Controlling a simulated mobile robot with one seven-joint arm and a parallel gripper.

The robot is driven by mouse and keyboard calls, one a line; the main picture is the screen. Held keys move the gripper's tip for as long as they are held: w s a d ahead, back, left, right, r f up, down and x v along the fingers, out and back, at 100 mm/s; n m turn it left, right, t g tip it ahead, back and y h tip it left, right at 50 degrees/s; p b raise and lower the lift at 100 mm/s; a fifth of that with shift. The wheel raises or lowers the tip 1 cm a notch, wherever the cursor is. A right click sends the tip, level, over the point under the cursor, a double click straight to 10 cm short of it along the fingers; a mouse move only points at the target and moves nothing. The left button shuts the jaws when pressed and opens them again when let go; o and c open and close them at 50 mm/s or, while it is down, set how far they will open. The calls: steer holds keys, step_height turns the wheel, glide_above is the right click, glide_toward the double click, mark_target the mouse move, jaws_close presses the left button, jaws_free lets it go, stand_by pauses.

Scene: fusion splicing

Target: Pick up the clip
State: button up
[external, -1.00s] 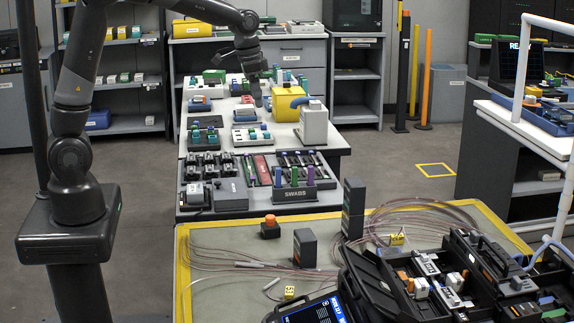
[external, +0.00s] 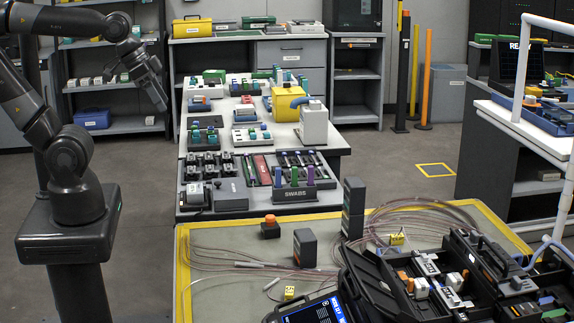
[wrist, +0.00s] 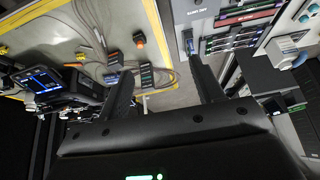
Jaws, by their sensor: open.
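My gripper (external: 155,98) is raised in the air left of the white bench, well away from the near table. In the wrist view my gripper (wrist: 161,68) has its two fingers wide apart with nothing between them. I cannot tell for certain which thing is the clip. Two small yellow labelled pieces lie on the near table: one at its front (external: 289,292), and one by the fibre loops (external: 396,239). Both are far from the fingers.
The near table (external: 215,238) has a yellow border and holds fibre coils, dark blocks (external: 305,248), an orange-topped button (external: 270,228) and an open black case (external: 455,275). The bench (external: 335,165) behind carries tool trays and a swab holder (external: 293,192). Floor shows between gripper and bench.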

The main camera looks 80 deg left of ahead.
steer(key=shift+s+d+f, duration=0.15)
steer(key=shift+s+f, duration=0.1)
steer(key=shift+s, duration=0.15)
steer(key=shift+c, duration=0.5)
